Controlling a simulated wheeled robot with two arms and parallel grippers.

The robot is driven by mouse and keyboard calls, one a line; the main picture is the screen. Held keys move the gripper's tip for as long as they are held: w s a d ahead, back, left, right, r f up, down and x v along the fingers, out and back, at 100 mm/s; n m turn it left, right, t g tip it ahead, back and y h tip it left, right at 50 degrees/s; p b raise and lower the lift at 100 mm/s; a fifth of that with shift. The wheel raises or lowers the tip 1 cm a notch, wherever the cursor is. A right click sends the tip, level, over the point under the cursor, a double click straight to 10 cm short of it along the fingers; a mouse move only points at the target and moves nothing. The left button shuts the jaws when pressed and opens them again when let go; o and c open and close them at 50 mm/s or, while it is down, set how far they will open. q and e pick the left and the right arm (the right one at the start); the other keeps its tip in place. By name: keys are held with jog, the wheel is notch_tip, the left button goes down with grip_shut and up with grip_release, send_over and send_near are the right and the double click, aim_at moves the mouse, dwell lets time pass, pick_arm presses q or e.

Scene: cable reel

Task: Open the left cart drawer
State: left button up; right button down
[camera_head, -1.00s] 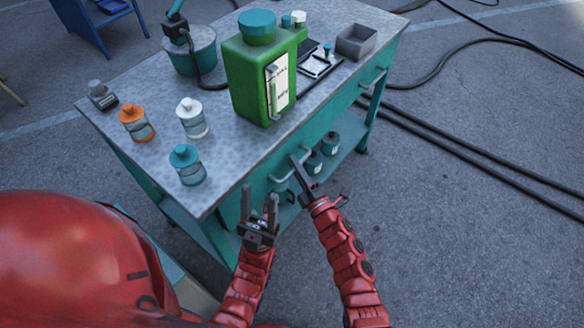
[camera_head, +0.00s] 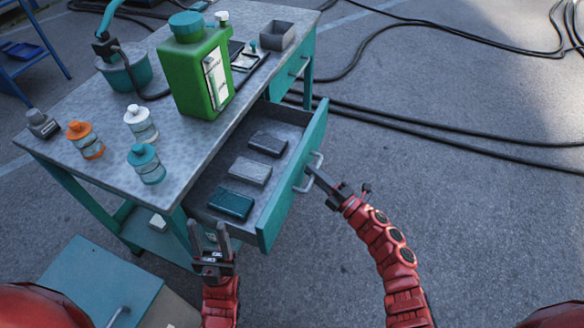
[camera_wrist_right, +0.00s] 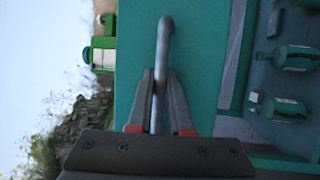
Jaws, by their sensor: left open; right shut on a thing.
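The left cart drawer (camera_head: 292,188) is teal and stands pulled well out of the cart (camera_head: 115,178). Inside it lie a dark block (camera_head: 268,143), a grey block (camera_head: 249,171) and a teal block (camera_head: 230,203). My right gripper (camera_head: 314,172) is shut on the drawer's grey bar handle (camera_head: 310,178). In the right wrist view the handle (camera_wrist_right: 161,60) runs between the two fingers (camera_wrist_right: 157,100), in front of the teal drawer front. My left gripper (camera_head: 208,240) is open and empty, in front of the cart's near corner, left of the drawer.
On the cart top stand a green canister (camera_head: 192,80), several small bottles (camera_head: 146,163), a teal pot (camera_head: 124,72) and a grey bin (camera_head: 277,36). A second drawer (camera_head: 290,75) is closed. Black cables (camera_head: 430,137) lie on the ground at right. A teal cabinet (camera_head: 98,282) is at lower left.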

jog(key=shift+s+d, duration=0.25)
jog(key=shift+d, duration=0.55)
jog(key=shift+s+d, duration=0.3)
jog(key=shift+d, duration=0.45)
jog(key=shift+s+d, duration=0.25)
jog(key=shift+d, duration=0.55)
jog(key=c, duration=1.1)
grip_release()
jog(key=b+v, duration=0.2)
jog(key=v, duration=1.5)
jog(key=shift+s+d+f, duration=0.1)
jog(key=shift+s, duration=0.05)
